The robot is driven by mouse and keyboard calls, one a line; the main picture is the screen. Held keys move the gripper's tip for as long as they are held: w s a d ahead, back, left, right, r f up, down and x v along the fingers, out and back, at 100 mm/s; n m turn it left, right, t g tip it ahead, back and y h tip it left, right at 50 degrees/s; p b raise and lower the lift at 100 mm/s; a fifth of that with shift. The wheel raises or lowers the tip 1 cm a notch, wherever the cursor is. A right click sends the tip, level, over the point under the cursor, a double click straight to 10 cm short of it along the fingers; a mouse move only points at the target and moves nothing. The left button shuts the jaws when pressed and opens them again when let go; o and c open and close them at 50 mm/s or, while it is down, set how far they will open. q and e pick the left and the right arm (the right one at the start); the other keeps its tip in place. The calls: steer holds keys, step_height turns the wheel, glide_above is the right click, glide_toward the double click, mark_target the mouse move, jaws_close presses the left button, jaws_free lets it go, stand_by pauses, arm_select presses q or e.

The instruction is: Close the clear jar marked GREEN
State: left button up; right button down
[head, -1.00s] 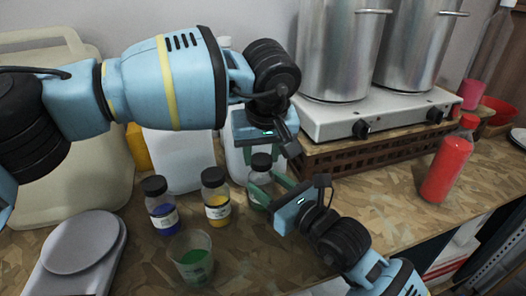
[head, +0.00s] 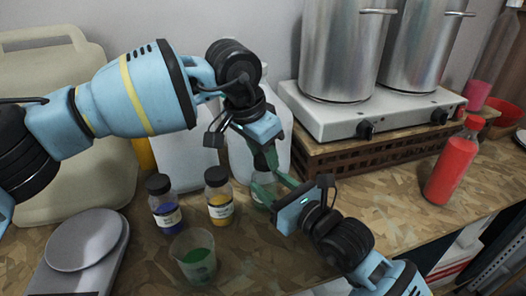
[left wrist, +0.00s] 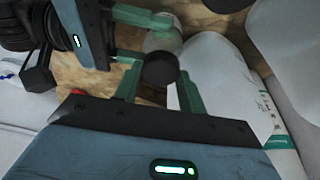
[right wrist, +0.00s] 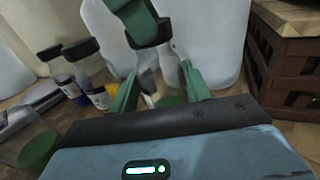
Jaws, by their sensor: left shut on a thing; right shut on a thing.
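The clear jar (head: 261,202) stands on the bench with green contents low inside; its label cannot be read. My right gripper (head: 268,190) is shut around the jar's body, which also shows between its green fingers in the right wrist view (right wrist: 149,62). My left gripper (head: 265,157) is above it, shut on a black cap (right wrist: 151,33). The cap also shows between the left fingers in the left wrist view (left wrist: 160,69). The cap is at the jar's mouth; whether it is fully seated cannot be told.
A blue jar (head: 164,212) and a yellow jar (head: 219,205), both black-capped, stand left of the clear jar. A beaker with green contents (head: 195,262) is in front. A scale (head: 85,240) is at left, a red bottle (head: 452,165) at right. White containers stand close behind.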

arm_select(q)
steer(key=o, duration=1)
steer(key=shift+r, duration=2.25)
steer(key=shift+c, duration=0.3)
